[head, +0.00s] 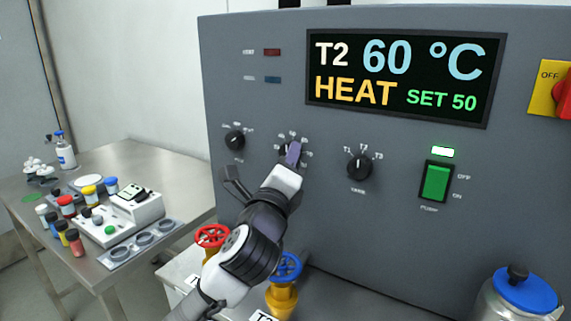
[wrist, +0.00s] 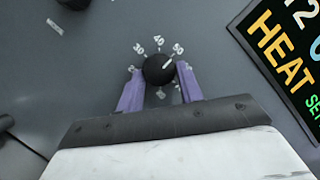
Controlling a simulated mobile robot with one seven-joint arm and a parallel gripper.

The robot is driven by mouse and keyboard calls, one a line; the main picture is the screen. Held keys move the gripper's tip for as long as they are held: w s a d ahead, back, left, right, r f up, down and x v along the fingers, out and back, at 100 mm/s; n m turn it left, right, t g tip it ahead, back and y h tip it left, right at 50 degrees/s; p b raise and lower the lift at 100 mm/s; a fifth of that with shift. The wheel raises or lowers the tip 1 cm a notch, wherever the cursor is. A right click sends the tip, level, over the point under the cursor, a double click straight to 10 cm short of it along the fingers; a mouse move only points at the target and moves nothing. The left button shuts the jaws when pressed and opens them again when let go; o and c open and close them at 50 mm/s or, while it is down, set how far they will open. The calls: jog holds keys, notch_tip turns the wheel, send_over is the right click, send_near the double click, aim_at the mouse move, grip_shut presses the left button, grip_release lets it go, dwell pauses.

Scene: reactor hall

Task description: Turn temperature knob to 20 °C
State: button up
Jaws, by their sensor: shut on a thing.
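The temperature knob (wrist: 158,69) is round and black, on the grey panel. In the wrist view, its white pointer line aims up and right, near the 50 mark on the printed scale. My gripper (wrist: 160,78) has its two purple fingers on either side of the knob, shut on it. In the head view my gripper (head: 293,153) covers most of the knob. The display (head: 405,78) reads T2 60 °C, HEAT, SET 50.
Another black knob (head: 235,139) is to the left, and the T1/T2/T3 knob (head: 359,167) to the right. A green pump switch (head: 436,182) is farther right. A red valve wheel (head: 212,236) and a blue valve wheel (head: 286,266) stand below my arm.

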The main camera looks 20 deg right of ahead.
jog(key=n+g+y+p, duration=0.1)
jog(key=n+g+p, duration=0.1)
jog(key=n, duration=0.4)
jog(key=r+n+g+y+p, duration=0.1)
jog(key=n+g+p, duration=0.1)
jog(key=n+p, duration=0.3)
jog(key=r+n+g+y+p, duration=0.1)
jog(key=n+g+p, duration=0.1)
jog(key=n+p, duration=0.2)
jog(key=shift+w+n, duration=0.1)
jog(key=shift+n, duration=1.7)
jog(key=shift+w+a+n+g, duration=0.15)
jog(key=shift+n+g, duration=0.55)
jog(key=shift+n, duration=0.5)
jog(key=shift+w+a+n+g+h, duration=0.1)
jog(key=shift+n+g+h, duration=0.6)
jog(key=shift+n, duration=0.5)
jog(key=o, duration=1)
